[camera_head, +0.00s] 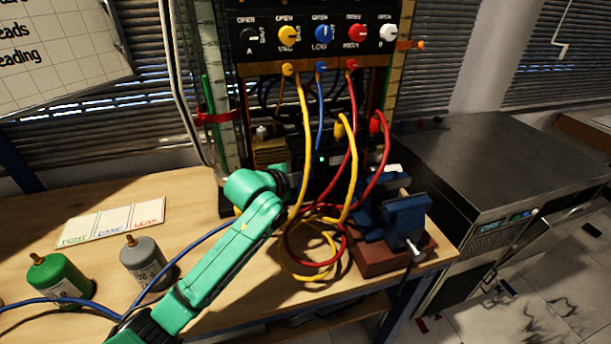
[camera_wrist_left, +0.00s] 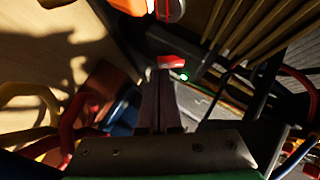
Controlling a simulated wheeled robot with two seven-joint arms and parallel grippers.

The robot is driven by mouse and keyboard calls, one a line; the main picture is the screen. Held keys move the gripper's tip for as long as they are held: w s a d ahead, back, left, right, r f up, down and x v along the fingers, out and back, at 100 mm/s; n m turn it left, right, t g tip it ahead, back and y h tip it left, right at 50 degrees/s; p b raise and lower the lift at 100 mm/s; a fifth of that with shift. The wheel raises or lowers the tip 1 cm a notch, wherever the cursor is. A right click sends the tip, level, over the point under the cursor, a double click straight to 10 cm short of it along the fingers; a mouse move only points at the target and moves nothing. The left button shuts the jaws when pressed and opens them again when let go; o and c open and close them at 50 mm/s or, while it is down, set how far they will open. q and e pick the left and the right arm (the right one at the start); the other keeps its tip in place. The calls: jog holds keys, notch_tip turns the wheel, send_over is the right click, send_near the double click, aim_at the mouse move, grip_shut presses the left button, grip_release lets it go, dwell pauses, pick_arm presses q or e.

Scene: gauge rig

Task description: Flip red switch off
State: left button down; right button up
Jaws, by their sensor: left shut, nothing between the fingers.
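The red switch (camera_wrist_left: 172,62) shows in the left wrist view beside a small lit green light (camera_wrist_left: 184,77), on a dark unit. The green light (camera_head: 321,159) also shows in the head view, but I cannot make out the switch there behind the hoses and my arm. My left gripper (camera_wrist_left: 160,73) is shut and empty, its fingertips right at the near side of the switch. I cannot tell whether they touch it, or which way the switch is tipped. In the head view my left gripper (camera_head: 296,181) reaches in behind the hoses. My right gripper is out of view.
Yellow (camera_head: 303,130), blue (camera_head: 320,110) and red (camera_head: 354,120) hoses hang from the valve panel (camera_head: 265,48) and loop close to my left gripper. A blue vise (camera_head: 405,215) stands right of them. Green (camera_head: 60,277) and grey (camera_head: 142,260) cylinders stand at the bench's left.

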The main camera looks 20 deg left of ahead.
pick_arm(q)
jog(key=shift+w+a+r+m+t, duration=0.2)
jog(key=shift+r+m+t, duration=0.2)
jog(key=shift+t, duration=0.1)
dwell(0.6)
